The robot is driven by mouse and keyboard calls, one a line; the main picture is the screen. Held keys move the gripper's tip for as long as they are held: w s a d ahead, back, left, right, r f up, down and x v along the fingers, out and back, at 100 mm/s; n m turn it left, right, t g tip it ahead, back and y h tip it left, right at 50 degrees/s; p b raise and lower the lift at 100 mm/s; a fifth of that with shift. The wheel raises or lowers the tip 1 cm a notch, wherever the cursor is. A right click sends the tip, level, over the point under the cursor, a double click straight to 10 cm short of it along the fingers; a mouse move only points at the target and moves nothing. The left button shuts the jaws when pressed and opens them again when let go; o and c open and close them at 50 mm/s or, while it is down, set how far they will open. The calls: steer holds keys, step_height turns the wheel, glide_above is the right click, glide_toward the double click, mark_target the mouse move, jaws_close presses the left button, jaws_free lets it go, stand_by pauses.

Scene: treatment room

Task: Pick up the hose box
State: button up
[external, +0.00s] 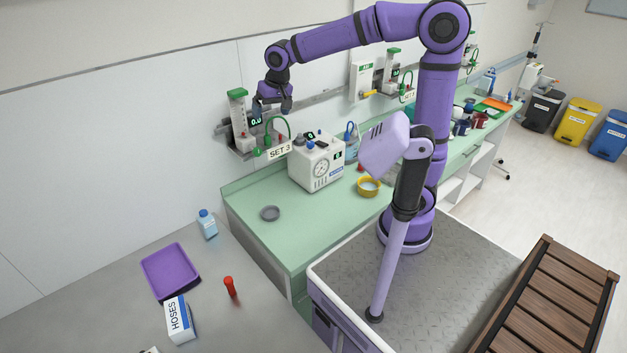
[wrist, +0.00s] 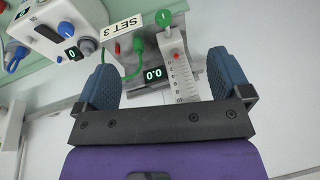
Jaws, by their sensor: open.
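The hose box (external: 179,320) is a white box with a blue band and the word HOSES. It lies on the grey table at the lower left of the external view, just in front of a purple tray. My gripper (external: 272,104) is high at the wall by the SET 3 unit, far above and to the right of the box. In the wrist view my gripper (wrist: 166,82) is open, its two blue fingers wide apart with nothing held. The hose box is not in the wrist view.
The purple tray (external: 170,271), a blue-capped bottle (external: 207,224) and a red item (external: 230,287) are near the box. The SET 3 flowmeter (wrist: 180,70) is close in front of my gripper. A white pump unit (external: 317,162) stands on the green counter (external: 262,238).

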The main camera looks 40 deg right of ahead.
steer(key=w+a+f+g, duration=0.1)
steer(key=w+a+f, duration=0.15)
steer(key=a, duration=0.55)
steer(key=w+a+f, duration=0.1)
steer(key=a+f, duration=0.3)
steer(key=a, duration=0.4)
steer(key=m+g+h, duration=0.1)
steer(key=m+g, duration=0.1)
glide_above(176, 314)
steer(key=f, duration=2.9)
steer(key=shift+w+f, duration=0.15)
steer(key=shift+w, duration=0.2)
steer(key=shift+s+a+f, duration=0.1)
steer(key=shift+s+f, duration=0.15)
steer(key=shift+f, duration=0.35)
step_height(176, 314, down, 10)
steer(key=shift+s, duration=0.1)
steer(key=c, duration=1)
steer(key=shift+c, duration=0.2)
